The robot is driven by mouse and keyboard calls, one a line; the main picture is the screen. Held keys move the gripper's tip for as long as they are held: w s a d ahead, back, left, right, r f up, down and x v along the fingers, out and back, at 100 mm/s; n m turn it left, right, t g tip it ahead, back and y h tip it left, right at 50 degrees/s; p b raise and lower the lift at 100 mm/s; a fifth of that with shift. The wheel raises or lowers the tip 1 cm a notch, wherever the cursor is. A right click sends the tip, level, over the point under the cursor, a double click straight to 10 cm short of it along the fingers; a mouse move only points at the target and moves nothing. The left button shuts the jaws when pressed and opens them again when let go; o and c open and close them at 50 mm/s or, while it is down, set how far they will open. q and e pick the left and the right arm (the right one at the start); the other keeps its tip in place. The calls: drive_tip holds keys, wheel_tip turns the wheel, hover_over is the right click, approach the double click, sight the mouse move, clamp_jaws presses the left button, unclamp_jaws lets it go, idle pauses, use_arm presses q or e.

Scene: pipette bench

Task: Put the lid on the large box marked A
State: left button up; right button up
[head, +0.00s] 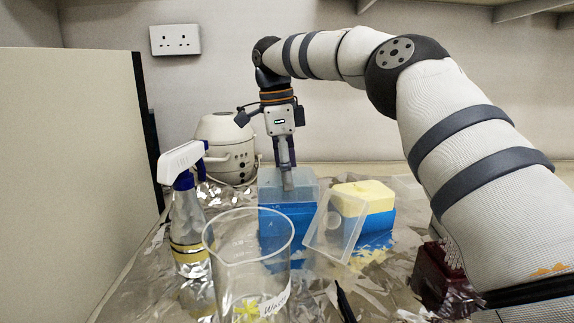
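A blue box (285,222) stands in the middle of the bench, with a pale, see-through lid (305,185) at its top. Whether the lid is fully seated is hard to tell. No letter A is readable on the box. My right gripper (287,181) comes down from above with its fingers close together at the lid, seemingly pinching it. A second, smaller blue box (376,222) with a yellow top (364,194) stands to the right. Another clear lid-like piece (346,238) leans, tilted, in front of the two boxes. My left gripper is out of view.
A glass beaker (248,255) with a label stands in front of the box. A spray bottle (187,220) and a white appliance (228,150) are at left. A dark red rack (436,274) and a black pen (344,302) are at front right. Crinkled foil covers the bench.

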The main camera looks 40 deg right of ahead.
drive_tip(key=shift+f, duration=0.2)
drive_tip(key=shift+f, duration=0.3)
drive_tip(key=shift+f, duration=0.1)
idle(0.4)
drive_tip(key=o, duration=1)
drive_tip(key=shift+o, duration=0.2)
drive_tip(key=r, duration=0.6)
drive_tip(key=shift+w+a+r, duration=0.3)
drive_tip(key=shift+a+r, duration=0.05)
drive_tip(key=shift+r, duration=0.4)
